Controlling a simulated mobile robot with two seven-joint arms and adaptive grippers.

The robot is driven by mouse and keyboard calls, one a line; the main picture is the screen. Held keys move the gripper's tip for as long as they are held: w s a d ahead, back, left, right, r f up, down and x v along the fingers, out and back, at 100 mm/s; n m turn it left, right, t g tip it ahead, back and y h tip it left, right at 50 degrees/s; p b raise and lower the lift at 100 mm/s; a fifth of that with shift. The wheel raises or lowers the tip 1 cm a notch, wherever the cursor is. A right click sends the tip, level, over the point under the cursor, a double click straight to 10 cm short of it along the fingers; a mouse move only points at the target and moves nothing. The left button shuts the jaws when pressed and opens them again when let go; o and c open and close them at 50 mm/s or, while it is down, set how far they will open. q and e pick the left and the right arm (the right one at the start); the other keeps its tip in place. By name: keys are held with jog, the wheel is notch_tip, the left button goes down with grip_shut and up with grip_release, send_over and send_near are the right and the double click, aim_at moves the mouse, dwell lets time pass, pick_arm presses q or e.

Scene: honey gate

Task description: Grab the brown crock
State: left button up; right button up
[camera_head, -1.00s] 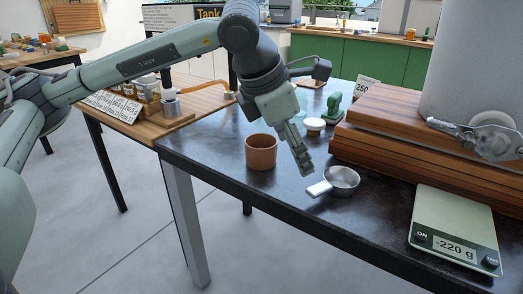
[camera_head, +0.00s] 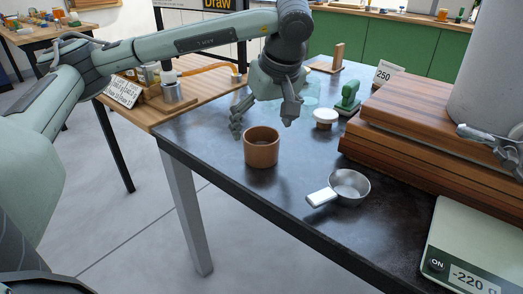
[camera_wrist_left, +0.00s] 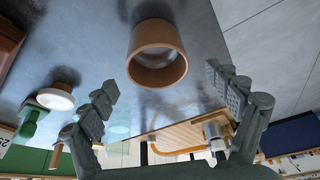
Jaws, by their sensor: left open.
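The brown crock (camera_head: 262,150) stands upright on the dark table near its left edge, with its open mouth up. It also shows in the left wrist view (camera_wrist_left: 157,50), in the upper middle, with its mouth facing the camera. My left gripper (camera_head: 262,122) is open, its fingers spread behind and above the crock. In the left wrist view the two fingers (camera_wrist_left: 165,95) stand at either side, lower than the crock, with nothing between them touching it. The crock is apart from both fingers.
A metal pan with a white handle (camera_head: 348,187) lies right of the crock. A white-lidded jar (camera_head: 325,119) and a green object (camera_head: 348,97) stand behind. Stacked wooden boards (camera_head: 400,135) and a scale (camera_head: 470,240) reading -220 g take the right side.

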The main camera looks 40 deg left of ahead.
aim_at(261, 135)
pick_arm(q)
jog(key=x, duration=0.4)
jog(key=shift+w+d, duration=0.1)
jog(key=shift+d, duration=0.05)
jog(key=shift+c, duration=0.8)
jog(key=c, duration=1.2)
jog(key=shift+r, duration=0.1)
jog(key=shift+c, duration=0.8)
pick_arm(e)
jog(key=shift+w+d+f, duration=0.1)
jog(key=shift+w+f, duration=0.15)
jog(key=shift+f, duration=0.2)
